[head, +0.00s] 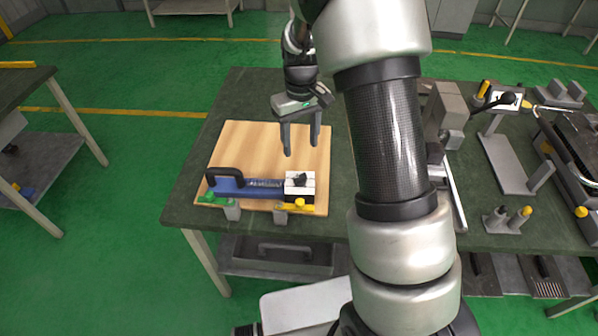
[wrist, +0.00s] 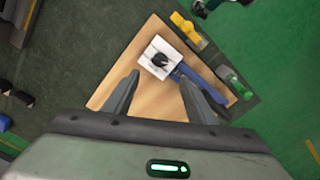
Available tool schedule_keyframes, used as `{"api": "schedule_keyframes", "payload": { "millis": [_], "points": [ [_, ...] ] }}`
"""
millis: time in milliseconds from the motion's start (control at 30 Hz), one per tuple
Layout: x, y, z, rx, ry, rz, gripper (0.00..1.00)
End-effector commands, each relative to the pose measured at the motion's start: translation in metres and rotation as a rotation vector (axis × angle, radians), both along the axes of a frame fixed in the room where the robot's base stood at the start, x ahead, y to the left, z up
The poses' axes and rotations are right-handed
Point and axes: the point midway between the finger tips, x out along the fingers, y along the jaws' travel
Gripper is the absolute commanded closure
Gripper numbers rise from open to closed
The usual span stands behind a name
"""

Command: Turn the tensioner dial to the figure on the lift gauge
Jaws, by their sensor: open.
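The likely tensioner dial is a black knob (head: 300,179) on a white-topped block (head: 293,189) at the right end of a blue fixture (head: 232,188). The knob also shows in the wrist view (wrist: 160,60), just beyond my fingertips, with its pointer angled; its figures are too small to read. My gripper (head: 302,153) is open and empty above the wooden board, apart from the knob. It points down in the wrist view too (wrist: 160,82). I cannot pick out the lift gauge for certain; a white face (head: 507,101) on a stand at the right has no readable figure.
The fixture lies along the front edge of the wooden board (head: 255,140), with a black handle (head: 222,175), a green clamp (head: 210,198) and a yellow clamp (head: 298,205). Grey equipment (head: 445,110) stands right of my arm. The board behind the fixture is clear.

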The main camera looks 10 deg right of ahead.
Motion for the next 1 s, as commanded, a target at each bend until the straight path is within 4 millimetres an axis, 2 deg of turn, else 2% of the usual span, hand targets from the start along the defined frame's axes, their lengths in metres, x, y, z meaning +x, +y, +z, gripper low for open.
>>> {"api": "schedule_keyframes", "payload": {
  "millis": [33, 300, 500, 700, 1000],
  "points": [
    [-0.002, 0.000, -0.013, -0.002, 0.006, 0.000, 0.48],
    [-0.002, -0.001, -0.072, -0.001, 0.005, 0.000, 0.48],
    [-0.001, 0.000, -0.105, -0.001, 0.004, -0.001, 0.48],
    [0.000, 0.000, -0.121, 0.000, 0.001, 0.000, 0.48],
    [0.000, 0.000, -0.123, -0.001, -0.001, 0.000, 0.48]
  ]
}}
